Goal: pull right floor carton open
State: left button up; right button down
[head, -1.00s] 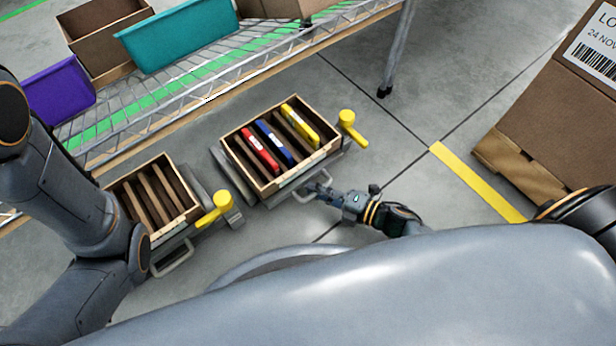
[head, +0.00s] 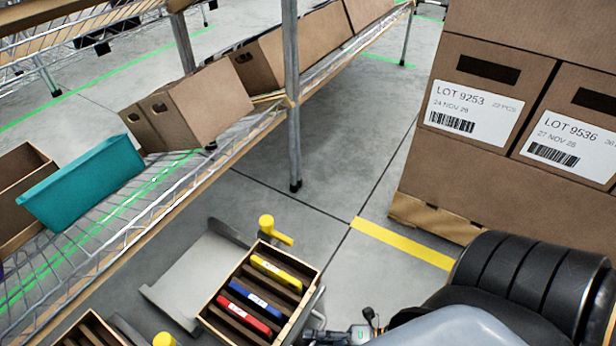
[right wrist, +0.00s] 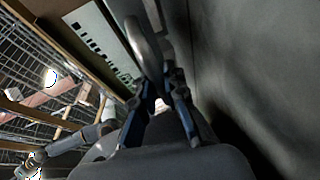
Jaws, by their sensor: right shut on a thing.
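The right floor carton (head: 213,312) is an open tan box with dividers. It holds a yellow item (head: 276,271), a blue item (head: 255,298) and a red item (head: 244,316). It sits at the near end of a grey metal base (head: 188,275), whose far part lies bare. My right gripper (head: 316,336) is at the carton's near right side. In the right wrist view its fingers (right wrist: 160,108) are shut on a metal loop handle (right wrist: 146,48). My left gripper is not in view.
A yellow lever (head: 275,231) stands beside the carton's far corner. The left floor carton (head: 88,332) is cut off at the bottom edge. A wire shelf (head: 150,205) carries a teal bin (head: 85,185) and brown boxes. Stacked lot cartons (head: 480,205) stand right.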

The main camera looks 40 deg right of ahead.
jog(key=shift+d, duration=0.1)
jog(key=c, duration=1.4)
grip_release()
jog(key=shift+o, duration=0.2)
jog(key=v, duration=1.2)
jog(key=shift+r, duration=0.1)
